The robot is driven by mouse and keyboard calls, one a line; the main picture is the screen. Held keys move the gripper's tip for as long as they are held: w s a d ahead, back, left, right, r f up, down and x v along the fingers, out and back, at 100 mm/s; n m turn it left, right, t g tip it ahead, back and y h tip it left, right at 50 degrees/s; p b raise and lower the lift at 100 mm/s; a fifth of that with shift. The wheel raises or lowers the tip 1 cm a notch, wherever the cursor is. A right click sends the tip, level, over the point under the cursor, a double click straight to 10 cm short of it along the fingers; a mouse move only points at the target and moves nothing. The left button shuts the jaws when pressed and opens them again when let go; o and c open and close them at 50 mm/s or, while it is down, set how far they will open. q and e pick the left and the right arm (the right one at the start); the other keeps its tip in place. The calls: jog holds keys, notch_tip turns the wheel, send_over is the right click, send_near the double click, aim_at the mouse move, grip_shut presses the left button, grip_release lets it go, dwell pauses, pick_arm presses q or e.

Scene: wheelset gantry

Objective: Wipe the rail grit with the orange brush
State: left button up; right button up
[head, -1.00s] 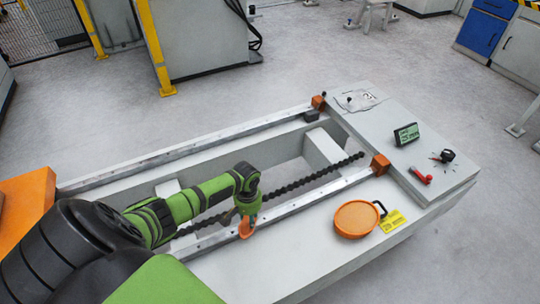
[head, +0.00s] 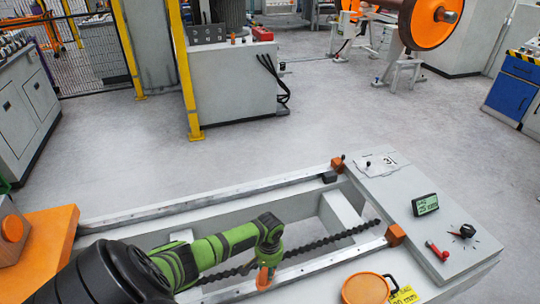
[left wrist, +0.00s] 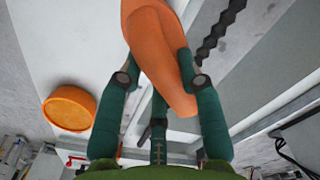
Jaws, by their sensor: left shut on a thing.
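My left gripper (head: 270,253) is shut on the orange brush (head: 263,279), low over the near rail (head: 320,266). In the left wrist view the brush (left wrist: 158,55) runs between the green fingers of the gripper (left wrist: 160,78). The brush's far end is cut off by the top of that view. I cannot tell whether the bristles touch the rail. The far rail (head: 210,203) lies across the frame's opening. I cannot make out the grit on either rail. My right gripper is not in view.
A round orange lid-like tray (head: 366,289) lies right of the brush, by a yellow label (head: 405,295). An orange block (head: 395,235) caps the near rail's end. A green display (head: 425,204) and a red-handled item (head: 437,251) sit on the right panel. A black chain (head: 335,238) runs between the rails.

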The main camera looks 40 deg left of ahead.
pick_arm(q)
notch_tip(320, 180, up, 2)
jog(key=shift+w+p, duration=0.15)
jog(key=shift+p, duration=0.6)
jog(key=shift+r+p, duration=0.8)
jog(key=shift+f, duration=0.1)
